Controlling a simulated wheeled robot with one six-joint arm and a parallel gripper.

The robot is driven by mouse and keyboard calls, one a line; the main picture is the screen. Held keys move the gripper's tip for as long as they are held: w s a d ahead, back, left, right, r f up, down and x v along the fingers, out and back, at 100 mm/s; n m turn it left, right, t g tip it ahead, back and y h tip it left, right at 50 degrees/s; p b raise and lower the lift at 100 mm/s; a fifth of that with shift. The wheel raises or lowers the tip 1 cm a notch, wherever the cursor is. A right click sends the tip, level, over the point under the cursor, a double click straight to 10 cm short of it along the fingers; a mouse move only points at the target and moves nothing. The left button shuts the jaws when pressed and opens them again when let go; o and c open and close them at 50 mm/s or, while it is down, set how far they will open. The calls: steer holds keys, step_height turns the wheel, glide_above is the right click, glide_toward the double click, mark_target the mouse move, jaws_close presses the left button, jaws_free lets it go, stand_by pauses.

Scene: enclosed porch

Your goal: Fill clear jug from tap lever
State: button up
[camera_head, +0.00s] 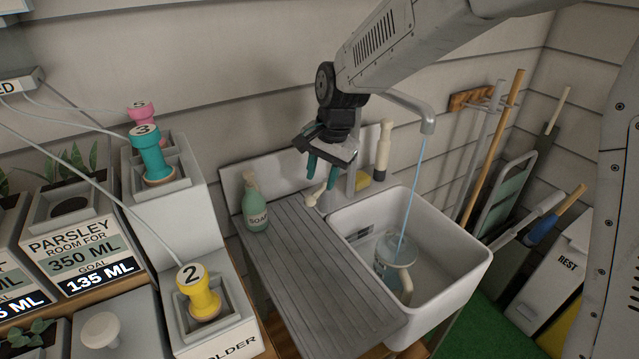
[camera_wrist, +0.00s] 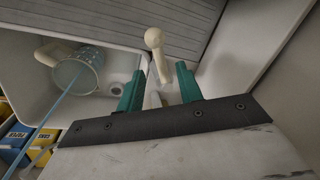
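The clear jug (camera_head: 384,268) with a cream handle stands in the white sink; it also shows in the wrist view (camera_wrist: 82,72). A thin blue stream (camera_head: 410,190) runs from the grey tap spout (camera_head: 428,126) down into the jug. The water level inside is too small to read. The cream tap lever (camera_head: 313,199) has a ball knob, clear in the wrist view (camera_wrist: 154,39). My gripper (camera_head: 321,172) is open and empty beside the lever. In the wrist view its teal fingertips (camera_wrist: 160,72) stand apart on either side of the lever's line; I cannot tell whether they touch it.
The white sink (camera_head: 462,262) has a grey ribbed drainboard (camera_head: 300,265) on its left with a green soap bottle (camera_head: 254,203). A cream-topped dispenser (camera_head: 384,145) stands behind. Planters and numbered stamps, including a yellow one (camera_head: 199,292), fill the left. Brooms lean at right.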

steer(key=shift+v, duration=2.2)
stand_by(5.8)
